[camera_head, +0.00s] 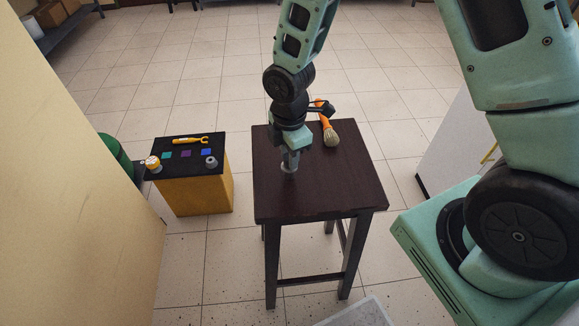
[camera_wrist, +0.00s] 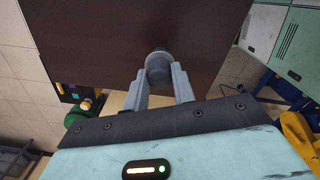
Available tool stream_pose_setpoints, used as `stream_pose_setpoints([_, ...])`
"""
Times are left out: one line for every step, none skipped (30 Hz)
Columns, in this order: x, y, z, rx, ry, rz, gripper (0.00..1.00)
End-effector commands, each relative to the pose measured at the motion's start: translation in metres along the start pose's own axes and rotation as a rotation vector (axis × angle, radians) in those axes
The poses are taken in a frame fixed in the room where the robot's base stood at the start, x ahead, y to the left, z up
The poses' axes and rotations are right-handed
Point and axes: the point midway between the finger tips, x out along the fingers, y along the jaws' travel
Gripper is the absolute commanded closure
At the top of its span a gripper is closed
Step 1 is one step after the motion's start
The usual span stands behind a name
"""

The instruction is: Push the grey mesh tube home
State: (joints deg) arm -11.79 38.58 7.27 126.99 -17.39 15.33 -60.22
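A small grey round piece (camera_head: 288,167), which I take to be the grey mesh tube, is at the top of the dark brown stool (camera_head: 320,190). It shows in the wrist view as a short grey cylinder with a dark end (camera_wrist: 158,62). My gripper (camera_head: 290,160) points down over the left half of the stool top. Its two fingers (camera_wrist: 160,78) lie against both sides of the cylinder and look shut on it. The mesh texture is too small to make out. Whatever lies under the tube is hidden.
An orange-handled brush (camera_head: 328,128) lies on the stool's far right. Left of the stool, a yellow box with a black top (camera_head: 180,172) holds an orange tool (camera_head: 190,140), coloured squares, a white-and-yellow round item (camera_head: 152,163) and a grey ring (camera_head: 211,162). Tiled floor between is clear.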

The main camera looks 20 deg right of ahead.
Motion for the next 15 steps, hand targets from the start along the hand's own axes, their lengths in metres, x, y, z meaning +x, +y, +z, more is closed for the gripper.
stream_pose_setpoints([0.0, 0.0, 0.0, 0.0, 0.0, 0.0, 0.95])
stream_pose_setpoints([0.0, 0.0, 0.0, 0.0, 0.0, 0.0, 0.98])
stream_pose_setpoints([0.0, 0.0, 0.0, 0.0, 0.0, 0.0, 0.98])
stream_pose_setpoints([0.0, 0.0, 0.0, 0.0, 0.0, 0.0, 0.98])
stream_pose_setpoints([0.0, 0.0, 0.0, 0.0, 0.0, 0.0, 0.98])
stream_pose_setpoints([-0.001, 0.0, 0.0, 0.0, 0.0, 0.0, 0.98])
stream_pose_setpoints([-0.003, 0.0, 0.0, 0.0, 0.0, 0.0, 0.98])
stream_pose_setpoints([-0.004, 0.0, 0.0, 0.0, 0.0, 0.0, 0.98])
stream_pose_setpoints([-0.007, 0.0, 0.0, 0.0, 0.0, 0.001, 0.98])
stream_pose_setpoints([-0.01, 0.0, 0.0, 0.0, 0.0, 0.001, 0.98])
stream_pose_setpoints([-0.014, 0.0, 0.0, 0.0, 0.0, 0.001, 0.98])
stream_pose_setpoints([-0.018, 0.0, 0.0, 0.0, 0.0, 0.001, 0.98])
stream_pose_setpoints([-0.022, 0.0, 0.0, 0.0, 0.0, 0.001, 0.98])
stream_pose_setpoints([-0.026, 0.0, 0.0, 0.0, 0.0, 0.001, 0.98])
stream_pose_setpoints([-0.031, 0.0, 0.0, 0.0, 0.0, 0.001, 0.98])
